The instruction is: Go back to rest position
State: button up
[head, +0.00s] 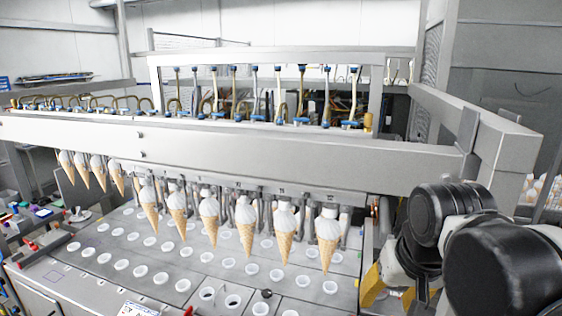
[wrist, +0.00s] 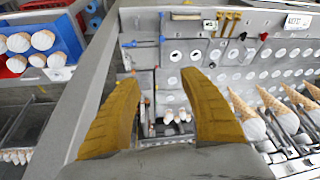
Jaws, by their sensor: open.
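My gripper (wrist: 152,68) shows in the wrist view with its two yellow fingers spread apart and nothing between them. In the head view my arm is at the right, and part of a yellow finger (head: 371,286) shows low beside the machine's right end; the rest is hidden by the arm. Ice cream cones (head: 247,228) with white tops hang point down in a row under the machine's beam, left of my gripper. Several of these cones (wrist: 245,112) also show at the right of the wrist view, apart from the fingers.
A long grey beam (head: 250,150) crosses above the cones and runs close to my arm. A plate with white-rimmed holes (head: 140,271) lies below. In the wrist view, a blue bin (wrist: 68,33) holding white-topped items is at upper left, beyond a grey rail (wrist: 75,90).

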jog(key=s+f+t+b, duration=0.1)
jog(key=s+f+b, duration=0.1)
jog(key=f+b, duration=0.6)
jog(key=s+f+n+t+b, duration=0.1)
jog(key=f+b, duration=0.7)
jog(key=f, duration=0.9)
jog(key=shift+s+f+t, duration=0.25)
jog(key=shift+s+t, duration=0.15)
jog(key=shift+s, duration=0.5)
